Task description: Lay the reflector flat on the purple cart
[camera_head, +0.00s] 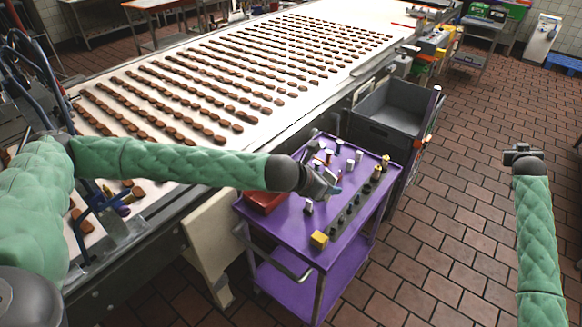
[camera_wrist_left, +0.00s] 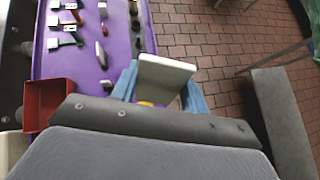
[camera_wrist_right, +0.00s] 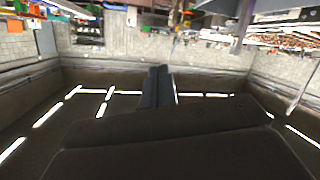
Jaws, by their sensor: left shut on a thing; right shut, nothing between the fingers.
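The purple cart (camera_head: 288,226) stands beside the conveyor, its top crowded with small items; its top also shows in the left wrist view (camera_wrist_left: 75,68). My left gripper (camera_head: 324,184) is over the cart top. In the left wrist view its blue fingers (camera_wrist_left: 160,92) are shut on a pale flat plate, which I take for the reflector (camera_wrist_left: 167,73). The plate is tilted, not flat, and its lower part is hidden between the fingers. My right gripper (camera_head: 522,150) is away to the right over the floor; in the right wrist view its fingers (camera_wrist_right: 159,86) are together and empty.
On the cart are a red bin (camera_head: 264,202), a yellow block (camera_head: 319,239), a row of dark pieces and several small tools. A grey crate (camera_head: 388,108) stands behind the cart. The conveyor (camera_head: 290,62) carries rows of brown biscuits. The tiled floor at right is open.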

